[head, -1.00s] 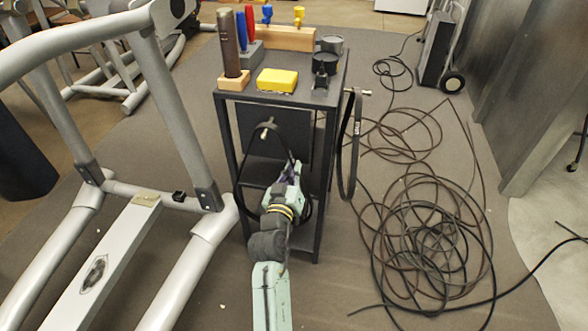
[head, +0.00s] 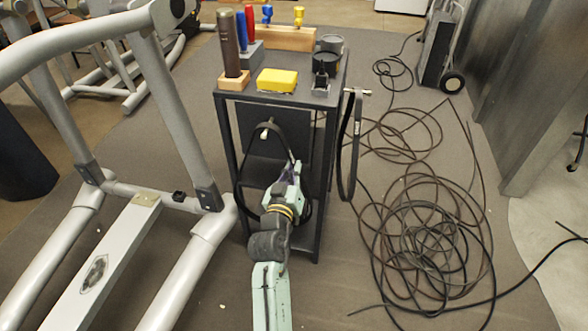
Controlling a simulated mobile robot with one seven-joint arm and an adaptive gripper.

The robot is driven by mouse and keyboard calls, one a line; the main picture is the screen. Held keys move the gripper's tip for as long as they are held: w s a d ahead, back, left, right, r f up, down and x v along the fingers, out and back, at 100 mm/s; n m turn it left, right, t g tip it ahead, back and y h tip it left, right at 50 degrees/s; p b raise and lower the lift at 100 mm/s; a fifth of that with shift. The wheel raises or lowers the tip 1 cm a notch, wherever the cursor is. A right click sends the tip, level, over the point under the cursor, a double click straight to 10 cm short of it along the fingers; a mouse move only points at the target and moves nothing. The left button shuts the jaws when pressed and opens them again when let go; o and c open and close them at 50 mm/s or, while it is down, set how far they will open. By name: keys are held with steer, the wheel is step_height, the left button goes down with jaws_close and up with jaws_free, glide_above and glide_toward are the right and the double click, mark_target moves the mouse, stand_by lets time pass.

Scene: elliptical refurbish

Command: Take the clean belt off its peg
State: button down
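A dark belt (head: 241,184) hangs in a loop from a peg (head: 265,132) on the near face of the cart. A second black belt (head: 342,160) hangs in a long narrow loop from a peg (head: 358,91) on the cart's right side. I cannot tell from this view which belt is the clean one. My gripper (head: 294,168) is in front of the cart, at the right strand of the front belt and below its peg. Its fingers are small and partly hidden by my own wrist, so whether they hold the strand is unclear.
The dark cart (head: 304,97) carries a yellow block (head: 277,79), upright tools and black cups. A grey elliptical frame (head: 180,110) stands close on the left. Tangled cable (head: 430,235) covers the floor to the right.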

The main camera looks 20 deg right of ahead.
steer(key=shift+r, duration=0.15)
steer(key=shift+r+p, duration=1.05)
steer(key=shift+r, duration=0.15)
steer(key=shift+f, duration=0.1)
